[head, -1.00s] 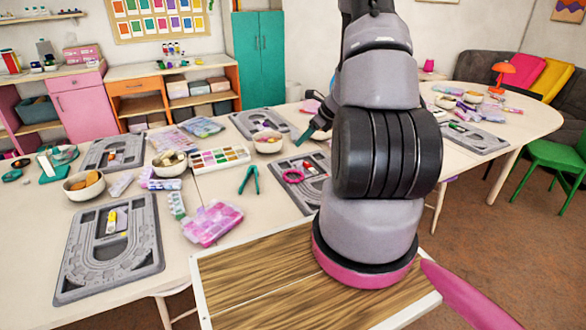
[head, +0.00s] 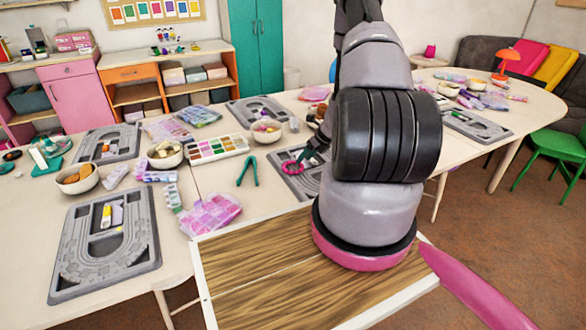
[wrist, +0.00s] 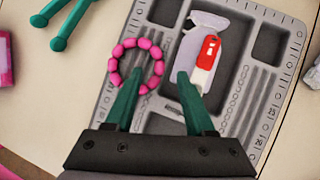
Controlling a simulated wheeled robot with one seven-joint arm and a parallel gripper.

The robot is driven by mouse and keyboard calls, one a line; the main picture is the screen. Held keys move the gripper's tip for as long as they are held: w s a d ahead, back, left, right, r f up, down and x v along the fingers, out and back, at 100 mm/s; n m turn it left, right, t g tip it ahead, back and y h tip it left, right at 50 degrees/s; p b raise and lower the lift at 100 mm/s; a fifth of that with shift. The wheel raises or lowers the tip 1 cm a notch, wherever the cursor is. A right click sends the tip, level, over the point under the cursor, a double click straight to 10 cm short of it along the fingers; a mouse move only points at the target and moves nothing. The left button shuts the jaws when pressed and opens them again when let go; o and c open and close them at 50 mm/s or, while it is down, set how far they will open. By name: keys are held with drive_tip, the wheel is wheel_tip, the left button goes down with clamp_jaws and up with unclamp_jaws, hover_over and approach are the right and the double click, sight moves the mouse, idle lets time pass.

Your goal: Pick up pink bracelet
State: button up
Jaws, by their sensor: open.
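The pink bracelet (wrist: 115,60) is a ring of round pink beads lying at the left edge of a grey bead board (wrist: 140,38) in the wrist view. It also shows in the head view (head: 287,168) on the board beside my arm. My gripper (wrist: 155,82) is open, with two green fingers. The left fingertip overlaps the inside of the bracelet in the picture; I cannot tell whether it touches the beads. The right finger is over a grey bag with a red and white item (wrist: 207,58) on the board.
Green pliers (head: 247,171) lie left of the board. A pink bead box (head: 212,213), a paint palette (head: 216,148) and bowls of beads (head: 165,154) crowd the table. Another grey board (head: 75,262) lies at the front left.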

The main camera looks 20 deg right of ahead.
drive_tip(key=shift+x, duration=1.1)
clamp_jaws()
drive_tip(key=shift+r, duration=0.1)
